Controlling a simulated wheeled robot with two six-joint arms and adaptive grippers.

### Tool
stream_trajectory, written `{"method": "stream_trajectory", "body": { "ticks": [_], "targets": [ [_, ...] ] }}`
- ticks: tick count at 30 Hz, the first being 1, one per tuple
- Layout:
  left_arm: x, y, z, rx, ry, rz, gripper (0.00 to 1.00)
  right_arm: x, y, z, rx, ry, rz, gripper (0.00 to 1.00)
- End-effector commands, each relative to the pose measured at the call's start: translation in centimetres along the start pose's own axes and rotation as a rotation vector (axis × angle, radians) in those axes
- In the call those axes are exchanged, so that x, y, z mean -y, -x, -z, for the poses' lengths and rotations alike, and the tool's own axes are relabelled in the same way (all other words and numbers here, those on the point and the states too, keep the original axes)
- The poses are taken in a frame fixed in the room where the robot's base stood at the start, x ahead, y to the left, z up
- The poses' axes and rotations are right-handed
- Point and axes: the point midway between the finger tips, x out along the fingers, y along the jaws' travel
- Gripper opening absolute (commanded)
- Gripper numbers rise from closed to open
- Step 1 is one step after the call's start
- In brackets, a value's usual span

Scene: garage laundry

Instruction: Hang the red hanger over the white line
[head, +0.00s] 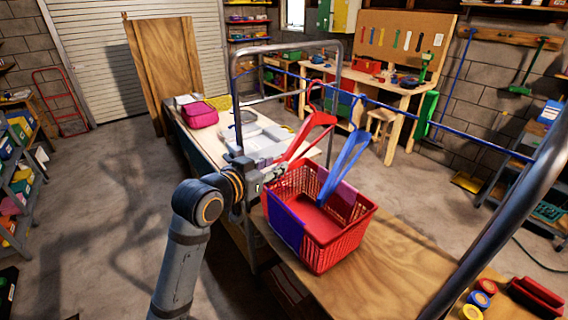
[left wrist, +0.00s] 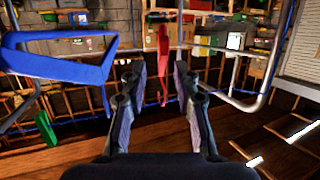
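The red hanger (head: 312,122) is upright above the red basket, tilted, and its hook overlaps a blue line (head: 410,112) strung across the grey metal frame. I cannot tell whether the hook bears on that line. No line looks clearly white. A blue hanger (head: 347,158) is beside it on the right, its hook at the same line. My left gripper (head: 276,172) is close to the red hanger's lower left end. In the left wrist view its fingers (left wrist: 158,82) are apart, with the red hanger (left wrist: 163,60) between them, gaps on both sides. My right gripper is not in view.
The red and purple basket (head: 340,248) stands on the wooden table (head: 395,270) below the hangers. The metal frame's posts (head: 500,225) rise near the arm's workspace. Coloured rolls (head: 481,299) lie at the lower right. Blue hanger (left wrist: 60,62) looms close in the wrist view.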

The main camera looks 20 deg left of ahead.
Motion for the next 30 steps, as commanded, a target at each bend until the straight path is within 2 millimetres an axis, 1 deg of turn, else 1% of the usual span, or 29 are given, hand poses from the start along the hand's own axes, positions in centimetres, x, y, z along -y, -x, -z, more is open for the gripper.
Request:
{"method": "stream_trajectory", "body": {
  "ticks": [1, 4, 9, 15, 19, 27, 28, 30],
  "targets": [
    [0.0, -0.8, -0.1, -0.001, 0.005, -0.001, 0.3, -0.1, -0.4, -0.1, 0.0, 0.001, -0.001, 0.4],
    [-0.2, -2.2, -0.1, -0.001, 0.003, -0.005, 0.3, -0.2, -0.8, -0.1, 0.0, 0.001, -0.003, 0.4],
    [-0.1, -4.5, 0.1, 0.002, 0.001, -0.003, 0.3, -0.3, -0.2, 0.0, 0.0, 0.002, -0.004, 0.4],
    [-0.1, -6.3, 0.0, 0.002, -0.001, -0.001, 0.3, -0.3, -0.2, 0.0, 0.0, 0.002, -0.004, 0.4],
    [-0.1, -6.9, 0.0, 0.001, -0.001, -0.001, 0.3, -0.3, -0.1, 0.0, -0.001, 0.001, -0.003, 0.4],
    [-0.1, -7.0, 0.0, 0.001, -0.002, -0.001, 0.3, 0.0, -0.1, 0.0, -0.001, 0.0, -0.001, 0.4],
    [-0.1, -7.0, 0.0, 0.001, -0.002, -0.001, 0.29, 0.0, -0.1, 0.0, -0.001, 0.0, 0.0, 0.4],
    [-0.1, -7.0, 0.0, 0.001, -0.002, -0.001, 0.19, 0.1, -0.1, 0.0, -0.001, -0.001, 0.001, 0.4]
  ]
}}
